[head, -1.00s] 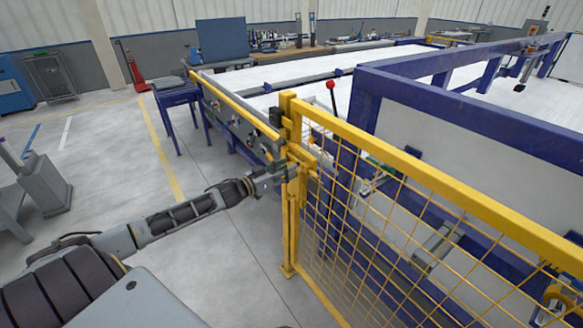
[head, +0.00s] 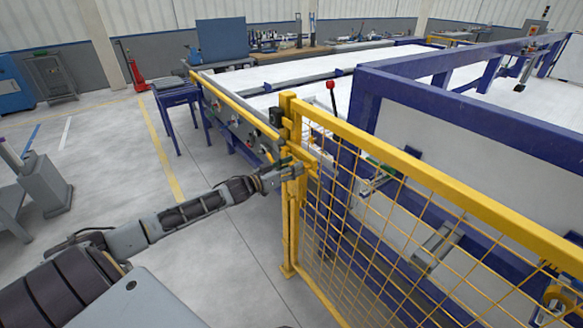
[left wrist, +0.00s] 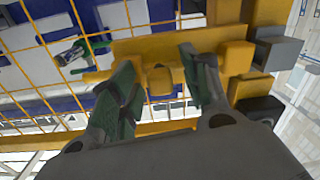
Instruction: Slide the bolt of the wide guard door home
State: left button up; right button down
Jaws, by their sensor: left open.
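The wide guard door (head: 430,172) is a yellow frame with wire mesh, on the right of the head view. A yellow post (head: 288,225) stands at its left edge. The yellow bolt plate (left wrist: 140,47) crosses the left wrist view, with a small yellow knob (left wrist: 160,80) in front. My left gripper (left wrist: 158,66) is open, its green-padded fingers on either side of the knob; I cannot tell whether they touch it. In the head view my left gripper (head: 284,172) is at the post and partly hides the bolt. My right gripper is not in view.
Yellow, grey (left wrist: 277,47) and dark (left wrist: 258,108) blocks sit beside the right finger in the left wrist view. Behind the door stands a blue machine frame (head: 470,108). A red-knobbed lever (head: 332,86) rises behind the post. The grey floor (head: 110,165) at left has free room.

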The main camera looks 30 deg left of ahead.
pick_arm(q)
grip_shut()
jog(key=shift+w+a+r, duration=0.1)
jog(key=shift+w+a, duration=0.3)
jog(key=shift+a, duration=0.5)
jog(key=shift+w+a+f, duration=0.1)
jog(key=shift+w+a, duration=0.25)
jog(key=shift+a, duration=0.6)
jog(key=shift+w+a+r, duration=0.1)
jog(key=shift+w+a, duration=0.3)
jog(key=shift+a, duration=0.5)
grip_release()
jog(key=shift+a, duration=0.15)
jog(key=shift+s, duration=0.1)
